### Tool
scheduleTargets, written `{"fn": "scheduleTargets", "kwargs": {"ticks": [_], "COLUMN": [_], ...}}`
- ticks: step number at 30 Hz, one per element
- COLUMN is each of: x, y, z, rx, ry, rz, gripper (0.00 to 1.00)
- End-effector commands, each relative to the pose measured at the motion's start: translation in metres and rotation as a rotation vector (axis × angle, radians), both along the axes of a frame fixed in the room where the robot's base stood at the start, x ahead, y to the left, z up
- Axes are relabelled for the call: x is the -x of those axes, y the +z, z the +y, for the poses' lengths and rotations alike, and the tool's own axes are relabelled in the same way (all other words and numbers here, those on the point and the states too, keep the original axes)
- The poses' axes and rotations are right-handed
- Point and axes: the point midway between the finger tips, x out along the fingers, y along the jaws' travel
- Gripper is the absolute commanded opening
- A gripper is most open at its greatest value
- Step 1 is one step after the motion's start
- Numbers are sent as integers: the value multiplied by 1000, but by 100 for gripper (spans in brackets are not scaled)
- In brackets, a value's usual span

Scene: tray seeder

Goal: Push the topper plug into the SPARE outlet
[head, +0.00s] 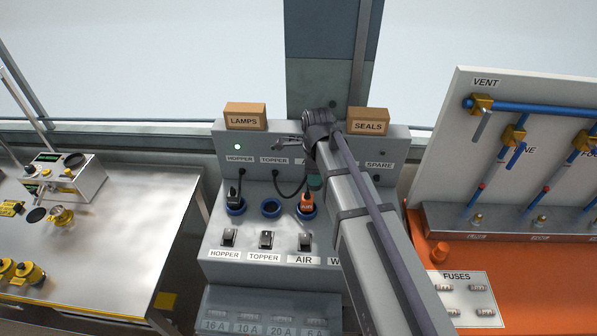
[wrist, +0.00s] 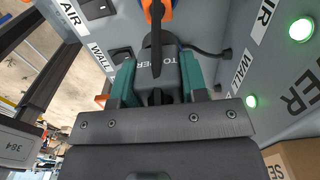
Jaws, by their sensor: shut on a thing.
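The topper plug (wrist: 165,68), dark grey and lettered TOPPER, is held between the green fingers of my gripper (wrist: 158,82) in the wrist view. A black cord runs from it toward the panel wall. In the head view a cord (head: 286,192) leads from under the TOPPER label to my gripper (head: 314,180), which is mostly hidden by my arm. The SPARE label (head: 379,165) shows right of my arm. The SPARE outlet is hidden in the head view, and I cannot make it out in the wrist view. I cannot tell whether the plug touches anything.
The TOPPER outlet (head: 271,208) is an empty blue ring. A black plug (head: 235,196) stands in the HOPPER outlet. An orange plug (head: 307,201) stands in the AIR outlet, close to my gripper. Switches (head: 266,240) line the front. LAMPS (head: 245,116) and SEALS (head: 368,121) boxes sit on top.

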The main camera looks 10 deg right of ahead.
Motion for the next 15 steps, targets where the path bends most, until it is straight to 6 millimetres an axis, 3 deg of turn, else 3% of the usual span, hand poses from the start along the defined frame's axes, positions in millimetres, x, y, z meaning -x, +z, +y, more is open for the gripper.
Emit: {"fn": "scheduleTargets", "kwargs": {"ticks": [15], "x": [15], "y": [0], "z": [-80], "rx": [0], "ry": [-3], "rz": [0], "gripper": [13]}}
